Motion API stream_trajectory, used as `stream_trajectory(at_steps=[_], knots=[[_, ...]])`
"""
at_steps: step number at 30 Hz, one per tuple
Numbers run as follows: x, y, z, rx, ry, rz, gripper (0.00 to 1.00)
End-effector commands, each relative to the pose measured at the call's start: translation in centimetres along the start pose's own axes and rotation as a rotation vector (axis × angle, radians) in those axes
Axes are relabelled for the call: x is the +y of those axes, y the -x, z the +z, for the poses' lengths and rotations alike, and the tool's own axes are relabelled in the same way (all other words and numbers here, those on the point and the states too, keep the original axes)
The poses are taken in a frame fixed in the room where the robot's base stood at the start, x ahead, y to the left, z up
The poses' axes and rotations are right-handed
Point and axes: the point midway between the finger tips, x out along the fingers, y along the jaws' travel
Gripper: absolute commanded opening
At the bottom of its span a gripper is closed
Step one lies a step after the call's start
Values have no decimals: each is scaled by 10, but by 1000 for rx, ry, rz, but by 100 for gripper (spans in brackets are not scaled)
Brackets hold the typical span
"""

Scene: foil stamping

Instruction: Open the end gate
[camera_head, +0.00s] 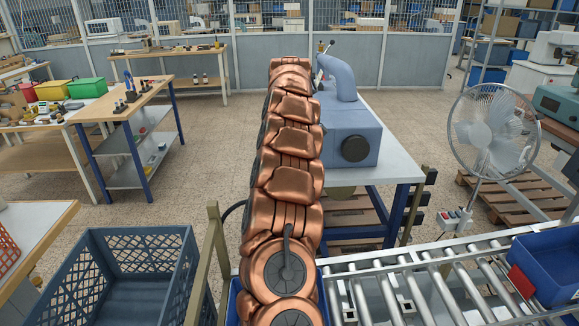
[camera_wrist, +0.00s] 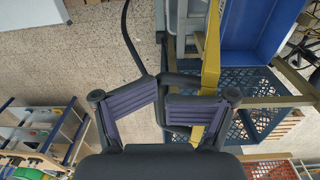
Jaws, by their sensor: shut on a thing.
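My gripper (camera_wrist: 162,106) shows in the wrist view, its purple-padded fingers closed in around a dark bar (camera_wrist: 182,78). The bar runs beside a yellow upright (camera_wrist: 212,52), which seems to belong to the end gate. I cannot tell exactly where the bar joins it. In the head view my copper arm reaches forward and hides my gripper and most of the gate area. An olive post and rail (camera_head: 216,240) show just left of the arm. They look upright, and whether the gate has swung is hidden.
A blue lattice crate (camera_head: 140,235) stands at left, also in the wrist view (camera_wrist: 262,88). The roller conveyor (camera_head: 440,285) is at right with a blue bin (camera_head: 548,268). A blue machine (camera_head: 348,135) stands on a table ahead. A black cable (camera_wrist: 128,40) curves near my fingers.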

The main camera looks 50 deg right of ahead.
Motion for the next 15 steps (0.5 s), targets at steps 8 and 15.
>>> stream_trajectory(at_steps=[8, 15], knots=[[-15, 17, -20, -5, 17, 22, 37], [-6, 10, -10, 0, 10, 8, 37]])
